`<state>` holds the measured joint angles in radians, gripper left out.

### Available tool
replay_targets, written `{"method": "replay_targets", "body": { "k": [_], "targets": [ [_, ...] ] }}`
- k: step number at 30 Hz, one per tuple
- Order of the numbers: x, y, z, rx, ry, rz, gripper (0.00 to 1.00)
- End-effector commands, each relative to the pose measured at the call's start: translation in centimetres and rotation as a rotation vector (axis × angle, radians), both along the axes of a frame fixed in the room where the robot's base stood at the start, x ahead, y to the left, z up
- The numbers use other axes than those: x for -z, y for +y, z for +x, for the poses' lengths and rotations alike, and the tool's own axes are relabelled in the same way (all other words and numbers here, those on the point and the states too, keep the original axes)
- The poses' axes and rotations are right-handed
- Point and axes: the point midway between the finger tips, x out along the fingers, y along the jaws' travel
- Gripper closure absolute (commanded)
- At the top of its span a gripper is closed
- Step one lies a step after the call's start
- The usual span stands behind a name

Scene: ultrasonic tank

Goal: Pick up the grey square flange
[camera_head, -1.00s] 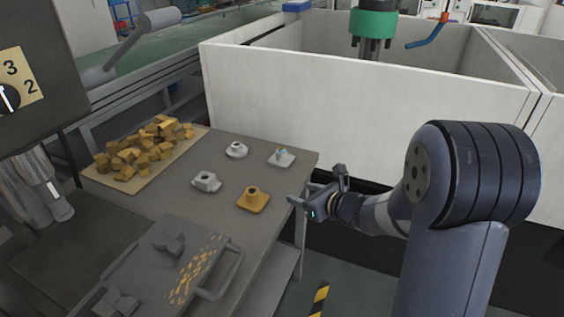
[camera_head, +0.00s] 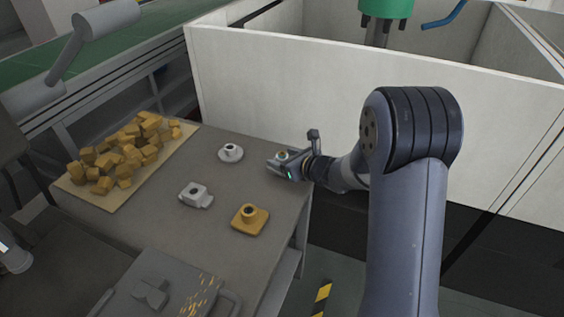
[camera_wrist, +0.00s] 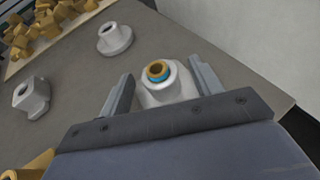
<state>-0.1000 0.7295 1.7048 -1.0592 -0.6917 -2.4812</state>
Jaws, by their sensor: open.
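A grey flange (camera_wrist: 168,94) with a blue ring and a brass-coloured bore stands between my gripper's fingers in the wrist view; its base is partly hidden, so its outline is unclear there. In the head view only its top (camera_head: 282,155) shows, behind my gripper (camera_head: 290,150). My gripper, also in the wrist view (camera_wrist: 160,72), is open, with one finger on each side of the flange. A gap shows beside the left finger; I cannot tell whether either finger touches. Another grey flange (camera_head: 195,194) with a blocky base lies to the left, also in the wrist view (camera_wrist: 32,97).
A round light-grey flange (camera_head: 231,153) and a yellow square flange (camera_head: 250,219) stand nearby on the grey table (camera_head: 215,245). Yellow blocks (camera_head: 125,150) lie on a board at the left. A white tank wall (camera_head: 320,90) rises behind the table.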

Motion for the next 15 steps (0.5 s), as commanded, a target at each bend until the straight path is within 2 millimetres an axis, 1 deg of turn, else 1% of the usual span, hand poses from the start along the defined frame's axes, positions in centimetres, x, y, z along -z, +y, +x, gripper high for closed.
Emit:
{"method": "replay_targets", "body": {
  "k": [1, 3, 6, 15],
  "targets": [
    [-0.1, 0.5, 0.6, -0.002, 0.001, 0.000, 0.39],
    [0.3, 1.1, 1.2, -0.001, 0.001, -0.002, 0.39],
    [0.7, 1.7, 1.9, -0.001, 0.000, -0.001, 0.39],
    [1.0, 1.9, 2.2, 0.000, 0.000, 0.000, 0.39]
  ]
}}
